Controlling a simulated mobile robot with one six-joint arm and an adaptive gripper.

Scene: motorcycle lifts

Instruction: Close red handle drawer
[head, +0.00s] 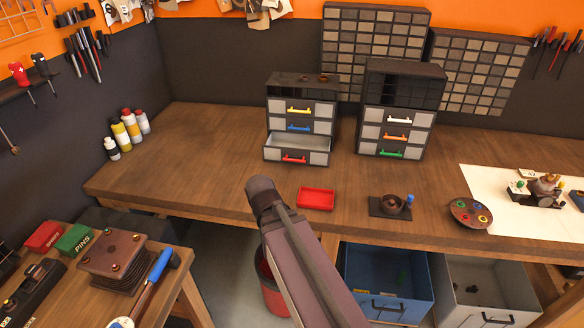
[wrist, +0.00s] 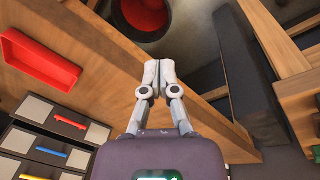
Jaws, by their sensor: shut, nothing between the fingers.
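The red handle drawer (head: 296,151) is the lowest drawer of the left small cabinet (head: 273,110) on the workbench. It is pulled out, and its inside looks empty in the head view. Its red handle (head: 294,159) is on the front face. My gripper (wrist: 152,66) is shut and empty, over the bench's front edge and apart from the drawer. In the head view my arm hides the gripper's fingers.
A red tray (head: 316,198) lies on the bench in front of the drawer. A second cabinet (head: 398,115) stands to the right. A dark stand with a cup (head: 391,205) and a paint palette (head: 471,212) lie further right. The bench left of the drawer is clear.

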